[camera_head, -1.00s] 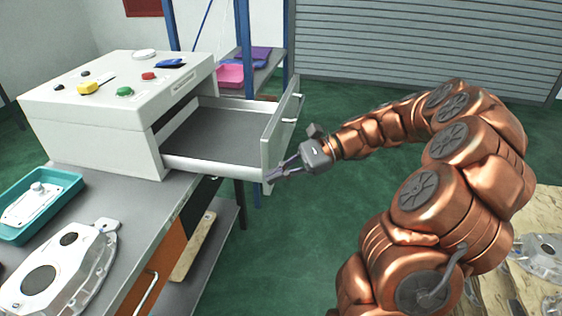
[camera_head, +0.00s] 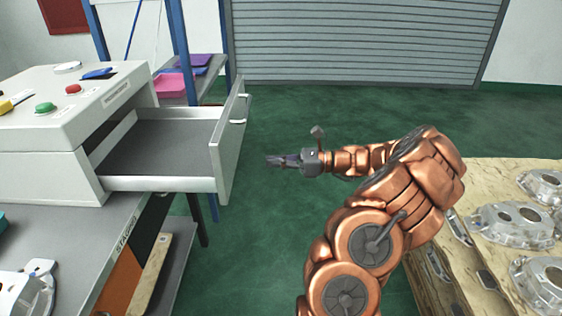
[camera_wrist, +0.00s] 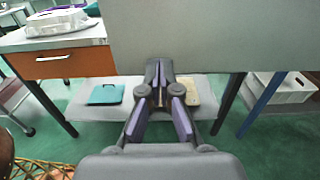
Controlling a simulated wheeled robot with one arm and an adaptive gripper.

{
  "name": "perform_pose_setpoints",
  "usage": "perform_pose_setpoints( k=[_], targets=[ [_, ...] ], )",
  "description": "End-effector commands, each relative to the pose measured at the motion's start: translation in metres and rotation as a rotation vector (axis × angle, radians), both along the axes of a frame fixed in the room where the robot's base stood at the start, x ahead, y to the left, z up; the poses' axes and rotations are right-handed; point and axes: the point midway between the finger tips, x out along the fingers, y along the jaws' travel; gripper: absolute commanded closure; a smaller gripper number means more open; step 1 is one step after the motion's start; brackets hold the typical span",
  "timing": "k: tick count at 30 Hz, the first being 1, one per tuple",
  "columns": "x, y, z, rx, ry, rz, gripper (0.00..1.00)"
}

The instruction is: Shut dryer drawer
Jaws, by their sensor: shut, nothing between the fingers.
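The white dryer (camera_head: 50,130) stands on the grey bench at the left of the head view. Its drawer (camera_head: 160,150) is pulled out to the right and its visible inside is empty. The drawer's front panel (camera_head: 228,150) has a handle on its outer face. My gripper (camera_head: 270,161) is shut and empty, to the right of the front panel, with its tips pointing towards it and a gap showing between. In the wrist view the front panel (camera_wrist: 190,35) fills the upper middle, and the shut fingers (camera_wrist: 159,75) point at its lower edge.
The bench (camera_head: 90,235) holds castings at the lower left. A wooden pallet (camera_head: 450,280) with several aluminium castings (camera_head: 515,225) stands at the right. A rack with pink and purple trays (camera_head: 180,85) stands behind the drawer. Green floor (camera_head: 330,120) is clear between.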

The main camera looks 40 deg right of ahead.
Motion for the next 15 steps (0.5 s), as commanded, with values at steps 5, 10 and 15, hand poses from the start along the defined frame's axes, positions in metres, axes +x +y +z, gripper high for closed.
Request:
perform_pose_setpoints(
  k=[5, 10, 15],
  targets=[
    [0.02, 0.026, 0.001, 0.001, 0.0, 0.005, 1.0],
    [0.039, 0.047, 0.0, -0.001, 0.002, 0.001, 1.0],
    [0.053, 0.064, 0.0, 0.001, 0.002, 0.003, 1.0]
  ],
)
